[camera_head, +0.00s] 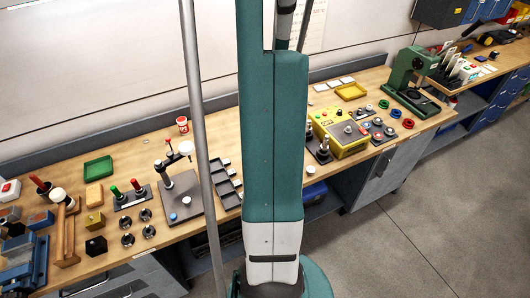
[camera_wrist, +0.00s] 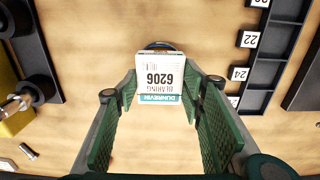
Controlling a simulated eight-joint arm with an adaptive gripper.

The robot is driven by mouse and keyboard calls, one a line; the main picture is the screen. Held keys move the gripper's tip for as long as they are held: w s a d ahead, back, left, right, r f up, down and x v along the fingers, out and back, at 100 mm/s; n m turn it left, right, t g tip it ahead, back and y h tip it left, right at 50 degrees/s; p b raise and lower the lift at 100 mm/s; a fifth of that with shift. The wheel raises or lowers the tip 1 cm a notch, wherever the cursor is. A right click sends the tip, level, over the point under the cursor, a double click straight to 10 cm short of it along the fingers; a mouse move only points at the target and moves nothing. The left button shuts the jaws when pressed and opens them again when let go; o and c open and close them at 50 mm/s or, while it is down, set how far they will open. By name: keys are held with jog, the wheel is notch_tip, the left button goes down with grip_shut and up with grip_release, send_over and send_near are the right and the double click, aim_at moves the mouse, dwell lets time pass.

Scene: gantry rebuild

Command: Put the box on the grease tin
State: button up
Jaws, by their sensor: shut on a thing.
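The box (camera_wrist: 160,72) is white with a teal band and the print "BEARING 6206". In the wrist view it sits between the green fingers of my gripper (camera_wrist: 162,90), which is shut on it. A dark round rim with some blue (camera_wrist: 160,45) shows just beyond the box's far edge. The box hides most of it; it may be the grease tin, but I cannot tell. Whether the box touches it is unclear. In the head view my arm hides the gripper and box.
A dark compartment tray (camera_wrist: 262,65) with number labels lies right of the box in the wrist view. Dark fixtures (camera_wrist: 38,60) stand at left. In the head view, a red and white tin (camera_head: 183,125) stands near the back of the wooden bench (camera_head: 140,150).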

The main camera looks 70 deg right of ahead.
jog(key=shift+f, duration=1.05)
jog(key=shift+f, duration=0.15)
jog(key=o, duration=1)
jog(key=shift+r, duration=0.25)
notch_tip(320, 180, up, 12)
dwell(0.9)
